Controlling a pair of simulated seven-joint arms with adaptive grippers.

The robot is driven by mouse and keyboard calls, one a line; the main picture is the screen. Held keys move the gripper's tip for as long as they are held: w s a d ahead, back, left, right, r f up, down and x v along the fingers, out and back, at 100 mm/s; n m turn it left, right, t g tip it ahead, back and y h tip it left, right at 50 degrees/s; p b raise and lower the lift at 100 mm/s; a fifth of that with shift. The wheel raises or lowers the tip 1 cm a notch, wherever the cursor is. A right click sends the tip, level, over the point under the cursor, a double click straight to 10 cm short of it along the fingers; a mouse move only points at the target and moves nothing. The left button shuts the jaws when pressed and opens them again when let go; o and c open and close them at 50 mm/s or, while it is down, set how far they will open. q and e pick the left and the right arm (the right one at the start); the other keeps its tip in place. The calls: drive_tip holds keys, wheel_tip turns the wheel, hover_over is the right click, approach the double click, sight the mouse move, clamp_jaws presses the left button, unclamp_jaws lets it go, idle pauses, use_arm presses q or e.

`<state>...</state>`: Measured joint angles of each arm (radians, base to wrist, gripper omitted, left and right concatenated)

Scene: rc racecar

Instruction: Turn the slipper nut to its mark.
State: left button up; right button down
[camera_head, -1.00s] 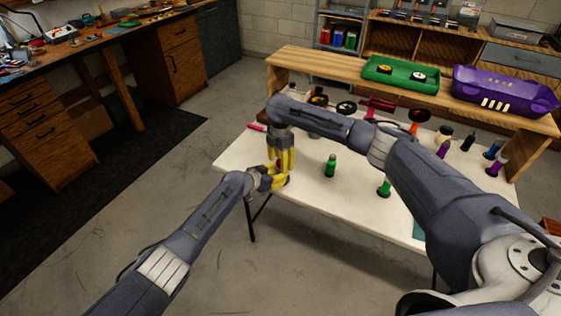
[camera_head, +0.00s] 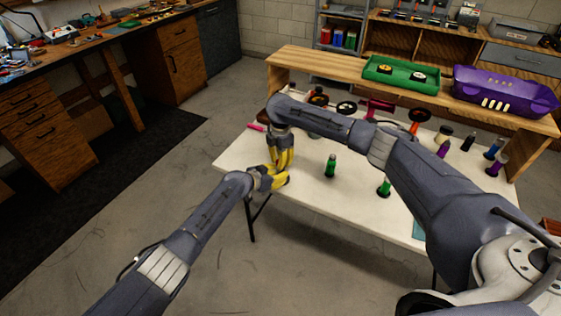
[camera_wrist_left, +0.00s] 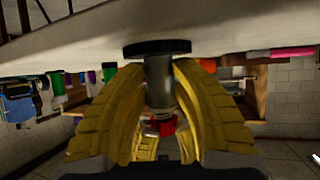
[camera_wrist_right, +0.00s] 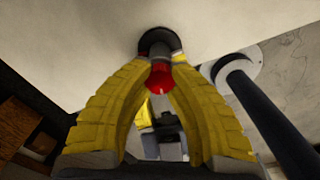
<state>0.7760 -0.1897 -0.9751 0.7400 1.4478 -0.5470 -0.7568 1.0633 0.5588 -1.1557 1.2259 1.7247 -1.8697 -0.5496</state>
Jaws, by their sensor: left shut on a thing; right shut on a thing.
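A grey cylindrical post (camera_wrist_left: 158,78) with a dark round base (camera_wrist_left: 157,48) stands at the table's left end, where my arms mostly hide it in the head view. A red nut-like part (camera_wrist_left: 164,128) is at the post's free end; it also shows in the right wrist view (camera_wrist_right: 159,76). My left gripper (camera_head: 278,182) is shut on the grey post from the side. My right gripper (camera_head: 282,160) comes down from above and is shut on the red part. The mark cannot be made out.
The white table (camera_head: 300,192) carries a green bottle (camera_head: 330,166) and other bottles to the right. A wooden shelf (camera_head: 330,66) behind holds a green tray (camera_head: 372,72) and a purple car body (camera_head: 505,90). Open floor lies left of the table.

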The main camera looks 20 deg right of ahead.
drive_tip(key=c, duration=1.1)
unclamp_jaws()
drive_tip(key=shift+o, duration=0.2)
wheel_tip(320, 180, up, 12)
use_arm(q)
drive_tip(key=o, duration=1.1)
drive_tip(key=shift+o, duration=0.2)
drive_tip(key=shift+a+r, duration=0.1)
drive_tip(key=shift+a, duration=0.05)
drive_tip(key=v, duration=1.1)
drive_tip(key=shift+a, duration=0.3)
